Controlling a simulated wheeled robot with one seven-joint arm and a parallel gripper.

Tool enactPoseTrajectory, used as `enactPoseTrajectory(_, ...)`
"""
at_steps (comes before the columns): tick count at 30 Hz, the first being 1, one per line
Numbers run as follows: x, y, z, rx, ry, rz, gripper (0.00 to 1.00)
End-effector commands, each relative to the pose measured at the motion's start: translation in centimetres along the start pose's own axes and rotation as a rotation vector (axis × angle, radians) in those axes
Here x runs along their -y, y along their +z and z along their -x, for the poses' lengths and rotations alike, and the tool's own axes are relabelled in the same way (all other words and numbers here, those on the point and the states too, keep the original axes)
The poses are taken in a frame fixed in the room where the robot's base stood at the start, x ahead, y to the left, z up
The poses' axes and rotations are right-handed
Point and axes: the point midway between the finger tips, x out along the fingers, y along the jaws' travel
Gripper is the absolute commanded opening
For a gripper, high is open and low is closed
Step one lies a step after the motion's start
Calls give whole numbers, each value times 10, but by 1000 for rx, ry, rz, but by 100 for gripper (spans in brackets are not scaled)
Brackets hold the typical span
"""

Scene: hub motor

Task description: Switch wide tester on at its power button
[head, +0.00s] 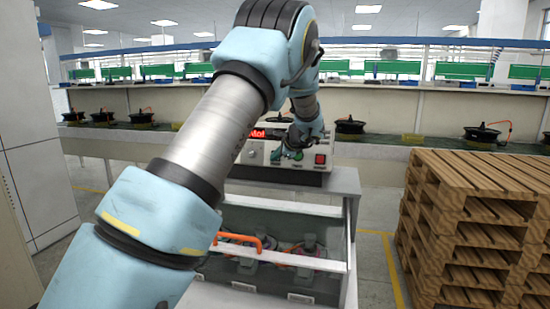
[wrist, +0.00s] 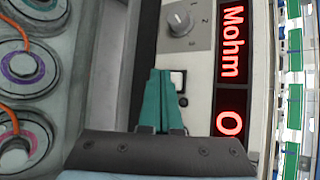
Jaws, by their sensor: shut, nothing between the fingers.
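The wide tester (head: 262,171) is a pale box on top of a grey cart, with a red display, a knob and a red button (head: 320,159) on its front. The wrist view shows its front panel (wrist: 201,62) turned sideways, with the red display (wrist: 232,45) lit and reading "Mohm", and the knob (wrist: 180,20). My gripper (head: 289,153) is in front of the panel. In the wrist view its teal fingers (wrist: 160,72) are shut and empty, beside a small white-and-black square control (wrist: 178,79) that they partly cover. I cannot tell whether they touch it.
Below the tester, the cart (head: 345,190) has an open compartment with several round parts and an orange handle (head: 237,239). Stacked wooden pallets (head: 475,225) stand at the right. A conveyor with black hub motors (head: 350,127) runs behind. Floor is clear between cart and pallets.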

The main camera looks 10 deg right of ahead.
Motion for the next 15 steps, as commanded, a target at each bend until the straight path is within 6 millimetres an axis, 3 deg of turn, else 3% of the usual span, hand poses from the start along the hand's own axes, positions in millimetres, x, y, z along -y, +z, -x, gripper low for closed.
enactPoseTrajectory(15, 5, -4, -6, 0, 0, 0, 0)
